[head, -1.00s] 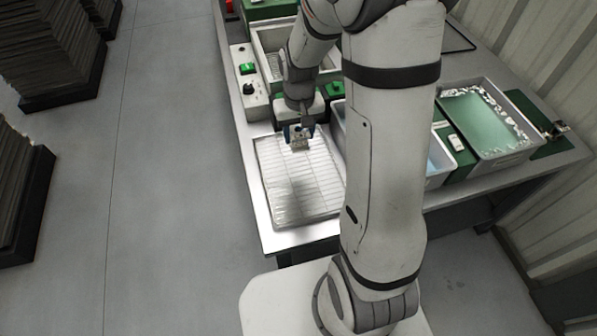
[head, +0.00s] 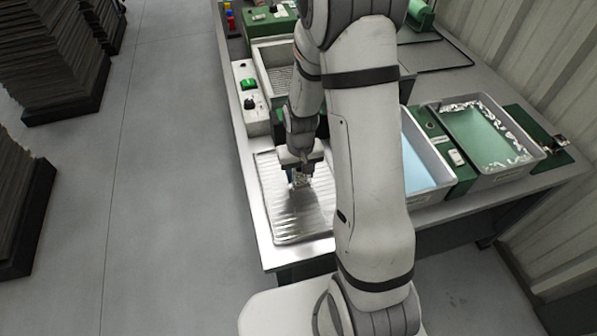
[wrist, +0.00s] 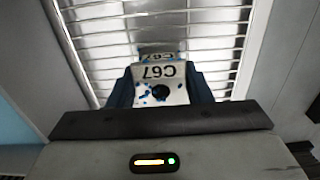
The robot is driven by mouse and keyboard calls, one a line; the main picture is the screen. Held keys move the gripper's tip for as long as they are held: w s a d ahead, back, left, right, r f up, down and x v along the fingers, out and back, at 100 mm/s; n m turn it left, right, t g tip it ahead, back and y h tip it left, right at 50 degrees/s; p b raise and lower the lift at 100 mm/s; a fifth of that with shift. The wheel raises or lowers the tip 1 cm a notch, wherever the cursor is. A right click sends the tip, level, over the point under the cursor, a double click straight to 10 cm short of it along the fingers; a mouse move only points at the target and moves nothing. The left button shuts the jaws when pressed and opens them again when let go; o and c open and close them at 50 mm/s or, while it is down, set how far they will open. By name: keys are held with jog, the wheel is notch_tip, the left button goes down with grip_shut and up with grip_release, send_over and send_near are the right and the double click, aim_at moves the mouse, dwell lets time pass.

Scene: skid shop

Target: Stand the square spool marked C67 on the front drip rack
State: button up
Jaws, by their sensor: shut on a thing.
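The square spool marked C67 (wrist: 158,84) is in the wrist view, pale with blue specks and a dark round hole. The marking reads upside down there. My gripper (wrist: 160,88) is shut on it, with a dark blue finger on each side. In the head view my gripper (head: 300,178) is low over the front drip rack (head: 290,222), a ribbed metal tray at the bench's near end. The rack's bars (wrist: 100,45) show behind the spool in the wrist view. I cannot tell whether the spool touches the rack.
A blue-filled tub (head: 424,165) and a green-filled tub (head: 482,135) stand to the right of my arm. A control box (head: 249,98) with a green switch and a grey basin (head: 272,58) lie beyond the rack. The rack's near part is bare.

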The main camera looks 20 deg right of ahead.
aim_at(300, 171)
jog(key=shift+f, duration=0.15)
jog(key=o, duration=0.8)
jog(key=shift+o, duration=0.2)
notch_tip(300, 171, up, 11)
jog(key=s+r+t, duration=0.2)
jog(key=s+r, duration=1.1)
jog(key=s, duration=0.3)
jog(key=shift+a+r+t, duration=0.2)
jog(key=shift+r+t, duration=0.1)
jog(key=shift+r, duration=0.05)
